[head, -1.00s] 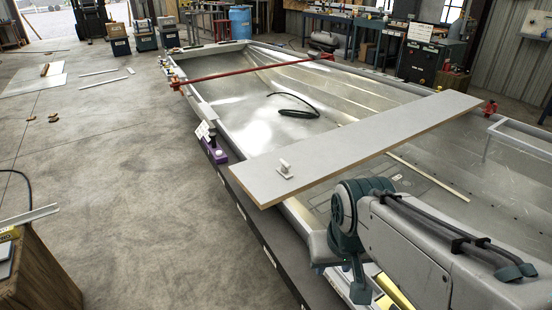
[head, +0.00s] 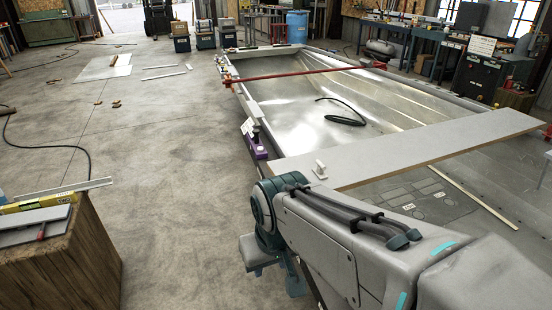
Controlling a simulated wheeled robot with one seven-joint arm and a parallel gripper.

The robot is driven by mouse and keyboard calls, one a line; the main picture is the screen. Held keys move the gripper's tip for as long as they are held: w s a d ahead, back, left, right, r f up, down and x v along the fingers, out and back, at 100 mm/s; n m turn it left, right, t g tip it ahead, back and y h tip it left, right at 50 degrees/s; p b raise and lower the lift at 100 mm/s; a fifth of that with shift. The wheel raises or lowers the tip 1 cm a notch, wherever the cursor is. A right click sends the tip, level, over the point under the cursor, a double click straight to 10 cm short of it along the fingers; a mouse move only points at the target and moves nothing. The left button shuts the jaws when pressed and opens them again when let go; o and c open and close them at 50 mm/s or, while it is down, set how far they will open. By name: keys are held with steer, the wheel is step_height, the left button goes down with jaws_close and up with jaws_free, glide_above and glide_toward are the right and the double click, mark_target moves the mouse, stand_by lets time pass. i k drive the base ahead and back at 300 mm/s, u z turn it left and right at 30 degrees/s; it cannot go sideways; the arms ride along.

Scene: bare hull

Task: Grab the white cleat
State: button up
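The white cleat (head: 320,169) is a small pale piece standing upright on the near left end of a long grey board (head: 411,153). The board lies across the open metal hull (head: 296,122). My arm reaches in from the lower right, its elbow part just below and left of the cleat in the picture. My gripper is not visible in the head view, so I cannot see whether it is open or shut. The cleat stands free, with nothing seen touching it but the board.
A red bar clamp (head: 307,73) spans the hull. A purple tool (head: 255,146) sits on the left gunwale. A black hose (head: 346,120) lies inside the hull. A wooden block (head: 62,252) with tools on top stands at lower left. The concrete floor between is clear.

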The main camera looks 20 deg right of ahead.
mark_target(319, 170)
steer(key=z, duration=0.05)
steer(key=i, duration=3.65)
steer(key=z, duration=4.1)
